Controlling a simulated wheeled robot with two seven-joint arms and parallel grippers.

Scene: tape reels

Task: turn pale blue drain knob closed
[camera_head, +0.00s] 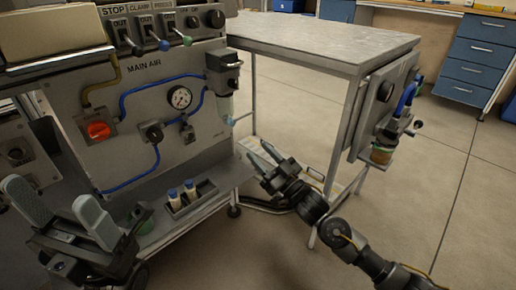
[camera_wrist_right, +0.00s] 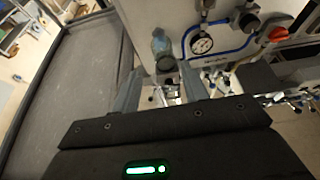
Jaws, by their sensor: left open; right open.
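The pale blue drain knob (camera_head: 229,121) is small, at the bottom of the clear filter bowl (camera_head: 224,104) on the right side of the grey panel. In the right wrist view the panel appears upside down, and the bowl (camera_wrist_right: 160,46) stands beyond my fingertips with its knob end up; the knob's turn position is too small to tell. My right gripper (camera_head: 269,162) is open and empty, below and right of the knob, apart from it. Its two fingers (camera_wrist_right: 160,84) also show in the right wrist view. My left gripper (camera_head: 62,207) is open and empty at lower left.
The panel carries a gauge (camera_head: 180,97), a red knob (camera_head: 98,130), blue hoses and lever switches. A shelf below holds small bottles in a dark holder (camera_head: 192,199). A metal table (camera_head: 320,42) stands right of it, with another filter unit (camera_head: 383,150) on its side. Floor is clear at right.

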